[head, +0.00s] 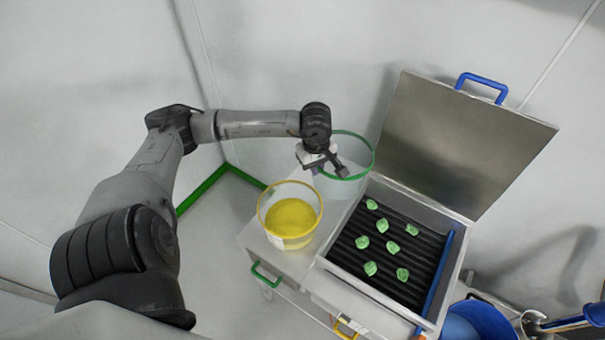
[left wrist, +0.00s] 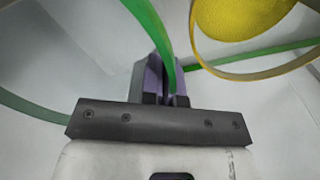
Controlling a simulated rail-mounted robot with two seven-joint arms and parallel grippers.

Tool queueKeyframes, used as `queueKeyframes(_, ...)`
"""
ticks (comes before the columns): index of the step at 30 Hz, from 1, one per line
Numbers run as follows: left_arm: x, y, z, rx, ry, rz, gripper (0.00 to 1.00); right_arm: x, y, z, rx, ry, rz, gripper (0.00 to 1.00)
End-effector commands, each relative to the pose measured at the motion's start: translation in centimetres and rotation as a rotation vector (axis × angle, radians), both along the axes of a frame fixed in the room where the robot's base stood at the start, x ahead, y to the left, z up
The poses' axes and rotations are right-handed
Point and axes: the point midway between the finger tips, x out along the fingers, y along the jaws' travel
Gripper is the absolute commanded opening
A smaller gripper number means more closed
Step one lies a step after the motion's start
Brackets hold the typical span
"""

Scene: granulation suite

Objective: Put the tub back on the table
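A pale tub with a green rim (head: 369,142) is at the back of the table, beside the open-lidded box; it looks empty. My left gripper (head: 334,167) is at the near left part of its rim. In the left wrist view the green rim (left wrist: 158,35) runs between the close-set fingers of my left gripper (left wrist: 167,95), which look shut on it. I cannot tell whether the tub's base touches the table, as it is hidden. The white table (head: 292,262) also bears a yellow-rimmed tub of yellow powder (head: 291,216). My right gripper is not in view.
A metal box with a raised lid (head: 460,145) stands to the right, with several green lumps (head: 382,225) on its black ribbed bed. A blue bin (head: 478,320) is at the lower right. The yellow-rimmed tub stands close in front of the left gripper.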

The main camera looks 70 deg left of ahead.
Motion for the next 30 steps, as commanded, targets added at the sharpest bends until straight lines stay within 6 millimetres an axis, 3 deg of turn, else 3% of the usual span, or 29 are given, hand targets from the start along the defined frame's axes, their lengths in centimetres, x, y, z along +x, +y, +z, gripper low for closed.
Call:
queueKeyframes(6, -1.3, 3.0, -1.9, 0.002, 0.004, 0.002, 0.00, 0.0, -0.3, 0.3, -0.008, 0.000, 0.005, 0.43)
queueKeyframes(12, -1.9, 4.6, -2.9, 0.000, 0.001, 0.000, 0.00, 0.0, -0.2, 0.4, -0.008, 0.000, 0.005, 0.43)
queueKeyframes(17, -2.0, 5.0, -3.2, 0.000, -0.002, -0.001, 0.00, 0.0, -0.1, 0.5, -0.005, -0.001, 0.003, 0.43)
queueKeyframes(24, -2.1, 4.9, -6.0, -0.003, -0.002, 0.000, 0.00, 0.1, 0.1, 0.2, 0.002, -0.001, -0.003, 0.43)
queueKeyframes(30, -2.1, 5.0, -7.2, 0.000, -0.002, -0.002, 0.00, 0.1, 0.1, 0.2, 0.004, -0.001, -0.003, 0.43)
